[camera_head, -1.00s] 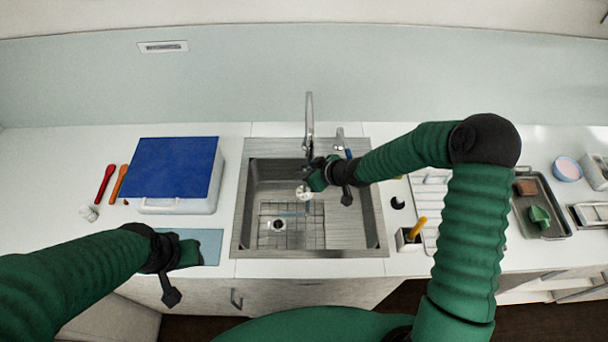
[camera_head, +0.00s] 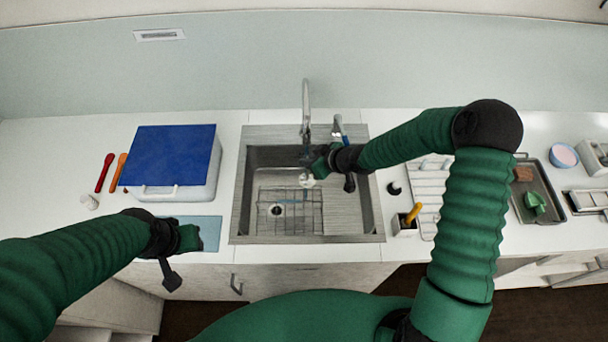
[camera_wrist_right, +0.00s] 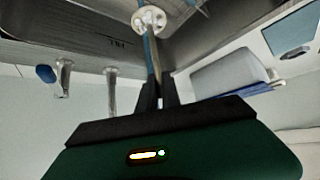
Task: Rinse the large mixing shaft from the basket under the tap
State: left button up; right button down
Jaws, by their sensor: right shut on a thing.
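My right gripper (camera_head: 318,166) is over the sink (camera_head: 345,222), close to the tap (camera_head: 306,108). It is shut on the mixing shaft, whose white holed disc (camera_head: 307,180) shows just below it. In the right wrist view, the shaft (camera_wrist_right: 152,58) runs from between the fingers (camera_wrist_right: 156,92) to the white disc (camera_wrist_right: 148,20). The disc is near the spout's line, but I cannot tell if water touches it. A wire grid or basket (camera_head: 313,230) lies in the sink. My left gripper (camera_head: 194,237) hovers near the blue mat (camera_head: 211,226); its jaw opening is unclear.
A white box with a blue lid (camera_head: 170,157) stands left of the sink, beside red (camera_head: 105,173) and orange (camera_head: 119,173) utensils.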

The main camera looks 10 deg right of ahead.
jog(key=shift+w+a, duration=0.1)
jog(key=shift+w+a, duration=0.15)
jog(key=shift+a, duration=0.3)
jog(key=shift+s+d, duration=0.25)
jog(key=shift+d, duration=0.4)
